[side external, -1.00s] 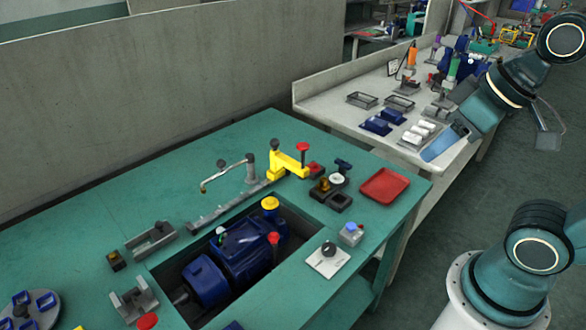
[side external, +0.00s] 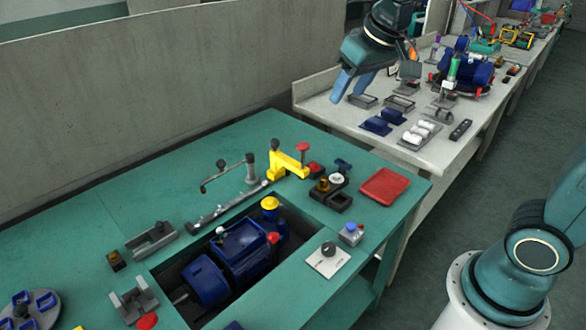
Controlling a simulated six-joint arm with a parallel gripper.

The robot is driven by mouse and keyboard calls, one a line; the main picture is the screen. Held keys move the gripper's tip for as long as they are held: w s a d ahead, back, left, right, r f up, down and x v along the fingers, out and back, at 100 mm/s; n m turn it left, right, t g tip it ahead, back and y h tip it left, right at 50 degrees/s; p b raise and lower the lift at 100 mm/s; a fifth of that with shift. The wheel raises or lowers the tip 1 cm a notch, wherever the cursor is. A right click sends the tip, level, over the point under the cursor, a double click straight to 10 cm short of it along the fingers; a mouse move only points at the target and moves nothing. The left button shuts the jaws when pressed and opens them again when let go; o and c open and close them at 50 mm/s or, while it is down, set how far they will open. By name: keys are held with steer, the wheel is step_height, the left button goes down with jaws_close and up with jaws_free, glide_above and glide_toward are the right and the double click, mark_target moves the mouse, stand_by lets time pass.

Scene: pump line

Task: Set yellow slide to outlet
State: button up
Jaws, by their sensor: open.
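The yellow part (side external: 287,164), an angled yellow bracket, stands at the back of the green bench.
A blue motor (side external: 235,248) sits in a recess of the green bench, with a yellow cap (side external: 269,203) beside it. A grey rail (side external: 220,209) and hinged lever (side external: 228,173) lie left of the yellow part. A red tray (side external: 384,187) lies at right. The pale bench (side external: 330,112) carries several small parts.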

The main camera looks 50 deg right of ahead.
steer(key=w+f, duration=0.4)
steer(key=w, duration=0.7)
steer(key=m, duration=0.1)
glide_toward(274, 140)
steer(key=r, duration=0.3)
steer(key=shift+s+a+r+g+h, duration=0.25)
steer(key=shift+s+g+h, duration=0.05)
steer(key=shift+g, duration=0.1)
steer(key=shift+f, duration=0.1)
steer(key=x, duration=1.3)
steer(key=shift+w+f, duration=0.25)
jaws_close()
